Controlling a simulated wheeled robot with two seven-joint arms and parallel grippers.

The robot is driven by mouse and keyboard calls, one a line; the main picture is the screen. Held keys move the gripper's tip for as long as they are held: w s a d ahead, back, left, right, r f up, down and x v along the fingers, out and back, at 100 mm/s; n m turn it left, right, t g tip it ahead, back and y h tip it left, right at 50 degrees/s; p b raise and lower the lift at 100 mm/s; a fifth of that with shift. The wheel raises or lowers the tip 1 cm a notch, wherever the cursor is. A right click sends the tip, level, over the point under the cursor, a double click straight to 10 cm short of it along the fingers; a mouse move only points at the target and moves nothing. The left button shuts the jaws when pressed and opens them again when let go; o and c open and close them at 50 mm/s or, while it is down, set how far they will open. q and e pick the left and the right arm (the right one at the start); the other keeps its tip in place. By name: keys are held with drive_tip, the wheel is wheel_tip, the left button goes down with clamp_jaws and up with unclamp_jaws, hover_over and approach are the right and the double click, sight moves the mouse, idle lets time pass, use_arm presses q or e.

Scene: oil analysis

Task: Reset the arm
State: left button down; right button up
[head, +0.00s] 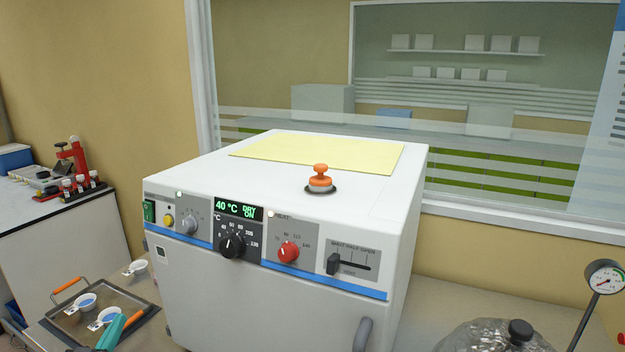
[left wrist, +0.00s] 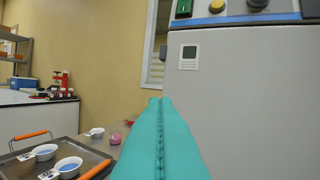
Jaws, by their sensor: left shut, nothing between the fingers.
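My left gripper (head: 112,332) shows as teal fingers at the bottom left of the head view, near the tray and in front of the oven's lower left. In the left wrist view its two teal fingers (left wrist: 160,104) are pressed together with nothing between them, pointing forward beside the oven's front. My right gripper is in neither view. The white drying oven (head: 270,300) fills the middle of the head view, with knobs, a blue stripe and a display reading 40 °C.
A metal tray (head: 140,296) with orange handles holds two white cups of blue liquid; another white cup (head: 137,268) stands behind it. A red device (head: 75,160) stands on the left bench. A glass vessel (head: 490,338) and gauge (head: 604,277) are at right.

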use_arm(q)
drive_tip(key=s+d+f+g+y, duration=0.1)
drive_tip(key=s+d+f+g, duration=0.35)
drive_tip(key=f, duration=0.25)
drive_tip(key=s+d+f+g+y, duration=0.25)
drive_tip(key=s+f+g, duration=0.2)
drive_tip(key=f, duration=0.25)
drive_tip(key=s+d+f+m+g+h, duration=0.15)
drive_tip(key=s+d+g, duration=0.3)
drive_tip(key=s, duration=0.45)
drive_tip(key=s+d+f+m+g+h, duration=0.1)
drive_tip(key=s+d+f+g+h, duration=0.15)
drive_tip(key=s+d, duration=0.5)
wheel_tip(320, 180, down, 25)
drive_tip(key=s+a+g, duration=0.1)
drive_tip(key=s+g, duration=0.1)
drive_tip(key=s, duration=0.1)
drive_tip(key=s+a+f+g, duration=0.1)
drive_tip(key=s+a+f, duration=0.2)
drive_tip(key=s+f, duration=1.3)
drive_tip(key=shift+s+a+f+m+y, duration=0.2)
drive_tip(key=shift+s+f+m+y, duration=0.25)
drive_tip(key=shift+f, duration=0.4)
